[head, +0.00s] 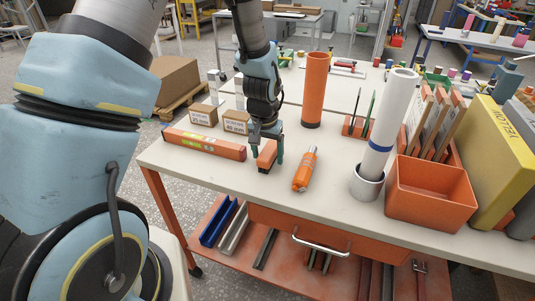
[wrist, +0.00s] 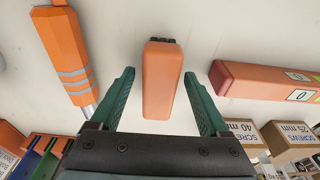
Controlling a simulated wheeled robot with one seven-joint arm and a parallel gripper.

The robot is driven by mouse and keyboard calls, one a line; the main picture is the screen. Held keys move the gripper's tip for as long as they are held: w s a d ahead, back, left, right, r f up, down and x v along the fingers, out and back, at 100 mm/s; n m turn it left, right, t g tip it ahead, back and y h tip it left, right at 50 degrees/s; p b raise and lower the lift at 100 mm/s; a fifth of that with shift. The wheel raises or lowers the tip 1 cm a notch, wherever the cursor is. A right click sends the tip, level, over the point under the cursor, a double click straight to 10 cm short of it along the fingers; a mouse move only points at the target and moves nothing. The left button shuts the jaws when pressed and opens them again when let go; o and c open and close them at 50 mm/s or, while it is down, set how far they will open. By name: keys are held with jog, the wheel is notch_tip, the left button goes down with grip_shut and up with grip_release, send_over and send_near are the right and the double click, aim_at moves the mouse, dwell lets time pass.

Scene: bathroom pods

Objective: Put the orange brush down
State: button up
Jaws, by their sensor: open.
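The orange brush (head: 265,157) is a small orange block on the pale tabletop. It also shows in the wrist view (wrist: 162,85), with dark bristles at its far end. My gripper (head: 267,161) is over it, pointing down. In the wrist view my gripper (wrist: 160,72) is open, with one green finger on each side of the brush and a visible gap on both sides. The brush appears to rest on the table; its underside is hidden.
An orange tool with grey bands (head: 304,170) lies to the right. A long orange box (head: 204,143) lies to the left, with screw boxes (head: 236,121) behind. An orange tube (head: 314,90), a white roll (head: 390,120) and an orange bin (head: 430,195) stand farther right. The front edge is close.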

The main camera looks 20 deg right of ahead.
aim_at(265, 156)
notch_tip(265, 156, up, 12)
jog(key=s+a+b, duration=0.1)
jog(key=b, duration=0.1)
jog(key=s+a+n, duration=0.1)
jog(key=a+n, duration=0.2)
jog(key=a, duration=1.1)
jog(key=s+a+n+y, duration=0.1)
jog(key=a+n, duration=0.3)
jog(key=a, duration=1)
jog(key=shift+s+a+r, duration=0.25)
jog(key=shift+a, duration=0.1)
jog(key=shift+o, duration=0.4)
